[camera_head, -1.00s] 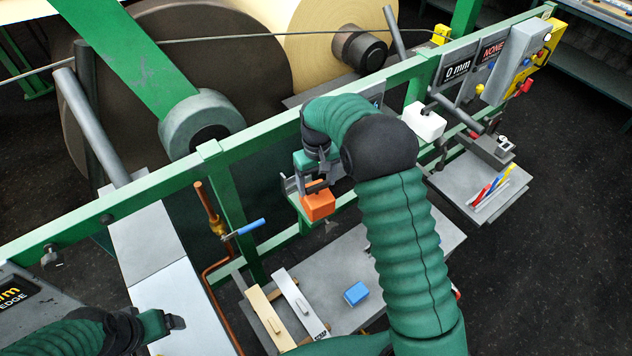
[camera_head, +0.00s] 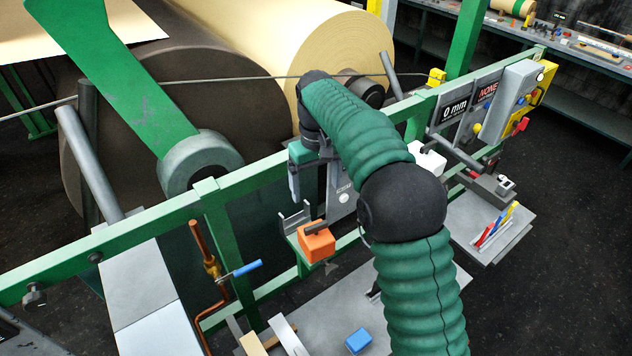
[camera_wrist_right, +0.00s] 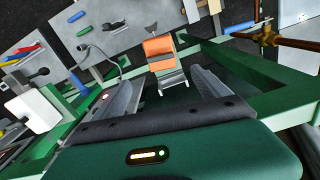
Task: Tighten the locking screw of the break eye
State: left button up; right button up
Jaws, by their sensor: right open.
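An orange block-shaped unit (camera_head: 317,244), which I take to be the break eye, sits in a grey bracket on the green rail. It also shows in the right wrist view (camera_wrist_right: 160,53), beyond my fingers. A small grey wing-like piece (camera_head: 333,265) shows just below it; I cannot tell if this is the locking screw. My right gripper (camera_head: 313,192) is above and apart from the orange unit, partly hidden by its own arm. In the right wrist view its fingers (camera_wrist_right: 165,84) stand apart with nothing between them. My left gripper is out of view.
The green frame rail (camera_head: 265,172) runs behind the unit. A copper pipe with a blue-handled valve (camera_head: 240,271) is to its left. A lower grey shelf holds a blue block (camera_head: 358,341). Large rolls (camera_head: 290,55) stand behind. A white box (camera_head: 428,158) is to the right.

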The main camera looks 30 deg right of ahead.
aim_at(329, 267)
jog(key=k, duration=1)
